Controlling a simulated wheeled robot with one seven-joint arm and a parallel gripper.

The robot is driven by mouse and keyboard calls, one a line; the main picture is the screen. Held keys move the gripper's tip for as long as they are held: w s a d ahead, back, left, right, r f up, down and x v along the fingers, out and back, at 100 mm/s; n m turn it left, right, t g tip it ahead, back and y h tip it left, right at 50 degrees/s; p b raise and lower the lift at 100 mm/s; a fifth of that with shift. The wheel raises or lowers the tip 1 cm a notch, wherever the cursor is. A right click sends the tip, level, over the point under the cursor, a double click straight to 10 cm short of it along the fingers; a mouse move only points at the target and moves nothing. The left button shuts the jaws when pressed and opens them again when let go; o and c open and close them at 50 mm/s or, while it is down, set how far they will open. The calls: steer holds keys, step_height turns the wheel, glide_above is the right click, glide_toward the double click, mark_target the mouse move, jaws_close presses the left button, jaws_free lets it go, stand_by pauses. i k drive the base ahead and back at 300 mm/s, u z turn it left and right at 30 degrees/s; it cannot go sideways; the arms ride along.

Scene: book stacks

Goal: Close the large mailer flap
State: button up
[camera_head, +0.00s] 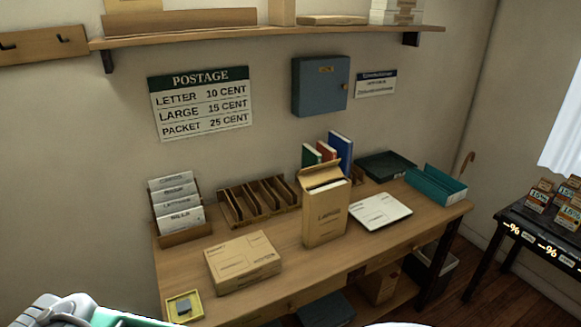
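The large mailer (325,215) is a tall brown cardboard box standing upright on the wooden desk. Its flap (321,173) is open and tilts up at the back of the top edge. A pale edge of contents shows in the mouth of the mailer. A grey and green piece at the bottom left corner may be part of my own body. I cannot make out my gripper's fingers in this view.
A flat parcel (243,262) lies left of the mailer, and a white package (380,211) lies right of it. A slotted wooden rack (258,201) and upright books (341,152) stand behind. A teal tray (437,187) sits at the right end. Some bare desk (290,250) shows between parcel and mailer.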

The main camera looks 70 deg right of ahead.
mark_target(320, 173)
steer(key=u, duration=0.65)
steer(key=k, duration=0.8)
steer(key=z, duration=1.2)
